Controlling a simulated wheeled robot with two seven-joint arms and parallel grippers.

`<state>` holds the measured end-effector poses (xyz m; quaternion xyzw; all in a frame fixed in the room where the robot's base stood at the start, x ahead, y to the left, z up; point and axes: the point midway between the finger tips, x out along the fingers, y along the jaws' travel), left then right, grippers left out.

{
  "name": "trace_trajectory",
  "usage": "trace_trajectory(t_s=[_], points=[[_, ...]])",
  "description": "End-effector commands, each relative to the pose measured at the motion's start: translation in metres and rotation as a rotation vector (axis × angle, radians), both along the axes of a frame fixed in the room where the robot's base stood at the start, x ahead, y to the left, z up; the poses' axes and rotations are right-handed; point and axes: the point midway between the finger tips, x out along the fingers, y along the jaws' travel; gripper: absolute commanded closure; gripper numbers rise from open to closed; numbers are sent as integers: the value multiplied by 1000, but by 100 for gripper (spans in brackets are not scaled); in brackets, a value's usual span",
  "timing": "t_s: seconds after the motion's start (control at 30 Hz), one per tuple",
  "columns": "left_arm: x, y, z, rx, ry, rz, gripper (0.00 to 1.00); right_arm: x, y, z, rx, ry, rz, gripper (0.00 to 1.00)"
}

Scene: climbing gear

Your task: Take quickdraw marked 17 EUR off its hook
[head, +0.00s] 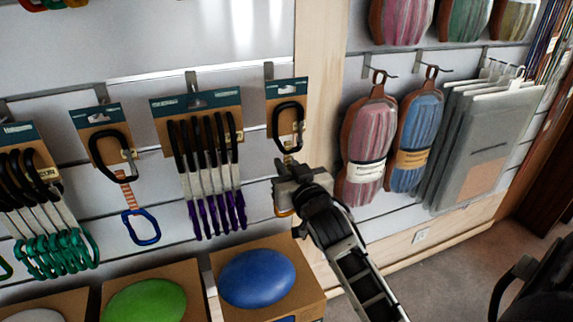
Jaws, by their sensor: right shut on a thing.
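A quickdraw (289,126) on a brown and teal card hangs from a hook (268,69) on the slatted wall, just left of the wooden post. Its black upper carabiner shows. My right gripper (287,181) is shut on its lower part and hides most of the sling; a bit of orange shows below the jaws. The card still hangs at the hook. Another single quickdraw (110,155) with an orange sling and blue lower carabiner hangs farther left. The price marks are too small to read. My left gripper is out of view.
Quickdraws with purple ends (207,160) hang close left of my gripper, and green-ended ones (45,215) at far left. Boxes with a blue hold (257,278) and a green hold (146,301) stand below. Pink (370,140) and blue (418,130) bags hang right of the post.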

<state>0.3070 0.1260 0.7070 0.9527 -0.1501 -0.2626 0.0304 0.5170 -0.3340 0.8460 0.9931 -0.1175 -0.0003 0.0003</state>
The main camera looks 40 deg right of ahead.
Motion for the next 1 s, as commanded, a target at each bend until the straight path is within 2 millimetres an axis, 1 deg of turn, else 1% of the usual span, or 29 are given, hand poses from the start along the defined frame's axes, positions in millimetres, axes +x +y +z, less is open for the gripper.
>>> trace_trajectory(t_s=[0.17,1.0], points=[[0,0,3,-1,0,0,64,-4,1,1,1,-1,0,100],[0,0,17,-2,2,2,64,-37,9,3,1,0,0,100]])
